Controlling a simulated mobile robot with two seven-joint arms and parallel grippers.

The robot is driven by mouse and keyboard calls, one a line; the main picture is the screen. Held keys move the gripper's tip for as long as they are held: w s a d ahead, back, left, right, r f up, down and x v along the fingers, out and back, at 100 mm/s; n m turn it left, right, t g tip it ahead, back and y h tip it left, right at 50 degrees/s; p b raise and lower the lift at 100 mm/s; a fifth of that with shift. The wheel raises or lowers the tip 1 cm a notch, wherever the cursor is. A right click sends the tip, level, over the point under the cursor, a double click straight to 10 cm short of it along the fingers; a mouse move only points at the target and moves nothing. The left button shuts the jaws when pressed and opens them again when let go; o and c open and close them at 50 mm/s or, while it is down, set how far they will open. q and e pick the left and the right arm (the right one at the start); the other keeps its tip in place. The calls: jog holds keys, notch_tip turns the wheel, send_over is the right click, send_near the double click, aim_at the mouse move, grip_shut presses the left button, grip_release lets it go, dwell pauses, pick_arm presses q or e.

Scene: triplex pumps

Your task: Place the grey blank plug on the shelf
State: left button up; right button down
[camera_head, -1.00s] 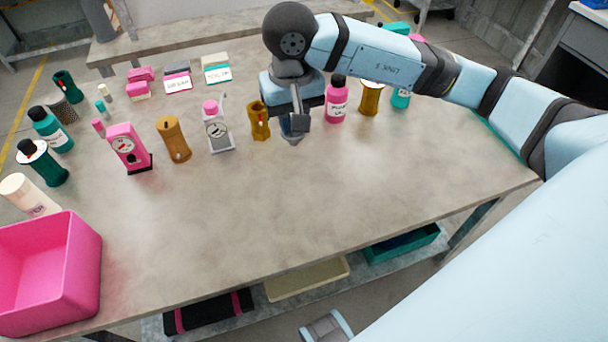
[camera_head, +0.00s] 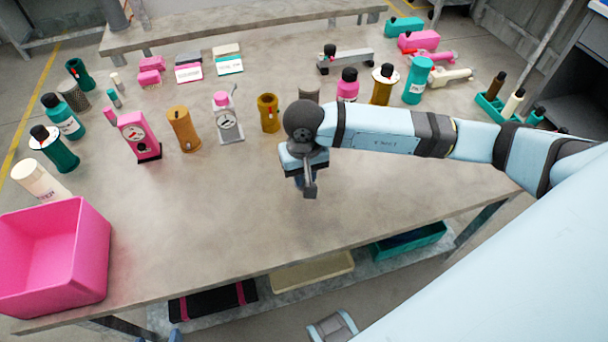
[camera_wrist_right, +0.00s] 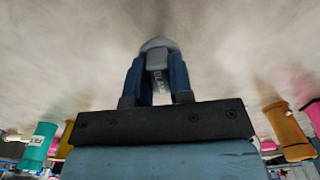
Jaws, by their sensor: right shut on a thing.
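My right gripper (camera_head: 309,188) is over the bare middle of the bench (camera_head: 220,215). In the right wrist view its two blue fingers (camera_wrist_right: 157,78) are shut on the grey blank plug (camera_wrist_right: 157,48), a grey piece with a rounded end and small lettering. In the head view the plug is mostly hidden by the gripper. A long raised shelf (camera_head: 240,27) runs along the back of the bench, well away from the gripper. A lower shelf (camera_head: 215,318) also shows under the bench front.
A pink bin (camera_head: 55,255) stands at the front left. A pink gauge (camera_head: 138,135), an orange cylinder (camera_head: 183,130), a grey gauge (camera_head: 228,122) and a brown part (camera_head: 268,113) stand behind the gripper. Bottles and a teal tray (camera_head: 495,105) are at right. The front middle is clear.

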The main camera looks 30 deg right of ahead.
jog(key=shift+f, duration=0.45)
jog(key=shift+f+b, duration=0.25)
jog(key=shift+b, duration=0.05)
jog(key=c, duration=1)
grip_release()
jog(key=shift+r, duration=0.1)
